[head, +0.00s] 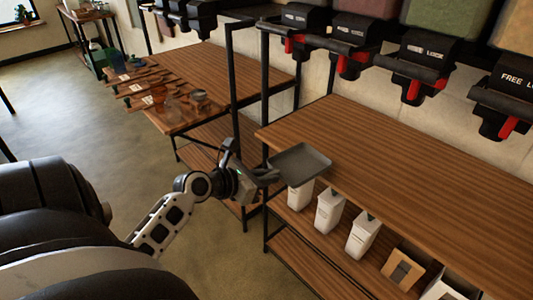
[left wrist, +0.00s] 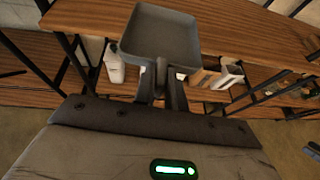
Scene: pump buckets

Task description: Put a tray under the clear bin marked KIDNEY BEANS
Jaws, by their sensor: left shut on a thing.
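A grey square tray (head: 300,160) is held level at the left front corner of the right-hand wooden table. My left gripper (head: 268,175) is shut on the tray's near side. In the left wrist view the tray (left wrist: 160,38) fills the upper middle, with the gripper fingers (left wrist: 161,85) at its near edge. The tray looks empty. Black dispensers with red levers hang above the table, with bin bottoms showing above some of them. No KIDNEY BEANS label can be read in these frames. My right gripper is not in view.
The right-hand tabletop (head: 400,165) is bare. White containers (head: 328,210) stand on the shelf below it. A black upright post (head: 232,100) stands beside the gripper. The left-hand table (head: 210,80) holds jars and small boards at its left end.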

